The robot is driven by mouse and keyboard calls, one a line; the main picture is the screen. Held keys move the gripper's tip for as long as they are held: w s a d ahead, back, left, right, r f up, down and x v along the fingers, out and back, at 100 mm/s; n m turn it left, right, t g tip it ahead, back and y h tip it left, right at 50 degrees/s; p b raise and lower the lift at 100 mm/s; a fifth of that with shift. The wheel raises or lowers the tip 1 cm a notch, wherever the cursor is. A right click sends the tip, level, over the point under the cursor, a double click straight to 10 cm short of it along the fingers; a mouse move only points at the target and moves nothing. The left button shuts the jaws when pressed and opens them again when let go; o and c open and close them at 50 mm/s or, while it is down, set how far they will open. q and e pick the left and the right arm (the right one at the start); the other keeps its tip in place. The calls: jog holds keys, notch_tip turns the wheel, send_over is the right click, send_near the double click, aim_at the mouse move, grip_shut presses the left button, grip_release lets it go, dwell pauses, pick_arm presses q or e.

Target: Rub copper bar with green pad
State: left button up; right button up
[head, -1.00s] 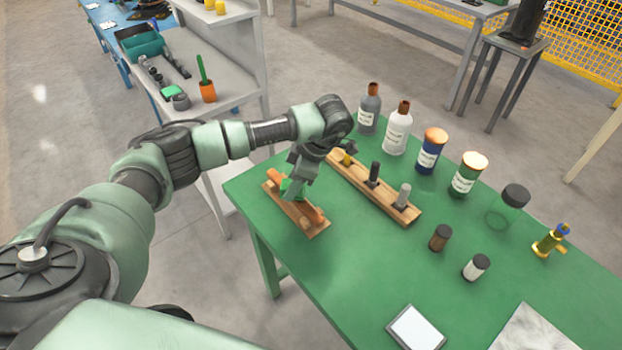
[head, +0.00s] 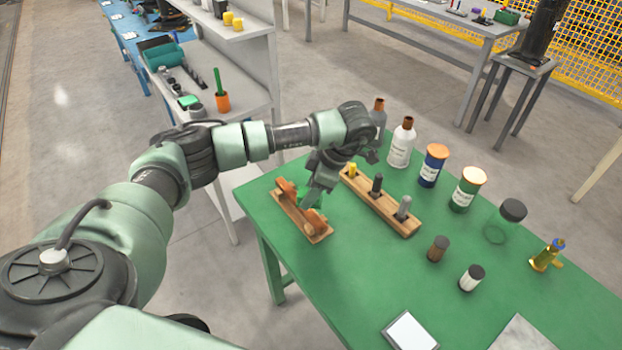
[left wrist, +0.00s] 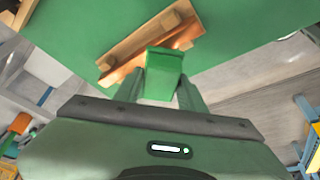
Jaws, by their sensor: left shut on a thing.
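The copper bar (head: 314,222) lies along a wooden holder (head: 300,226) at the left corner of the green table. In the left wrist view the copper bar (left wrist: 120,72) shows as a shiny strip on its holder. My left gripper (head: 312,200) is shut on the green pad (left wrist: 163,70), right over the middle of the bar. The pad hides part of the bar; I cannot tell for certain whether it touches it. My right gripper is not in view.
A wooden rack (head: 382,207) with several short rods stands close to the right of the holder. Bottles and jars (head: 401,145) line the far edge. Small vials (head: 438,248) and a white tablet (head: 410,332) lie nearer.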

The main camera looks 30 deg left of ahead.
pick_arm(q)
jog(key=shift+d+r+p, duration=0.1)
jog(key=shift+r+p, duration=0.75)
jog(key=shift+r, duration=0.95)
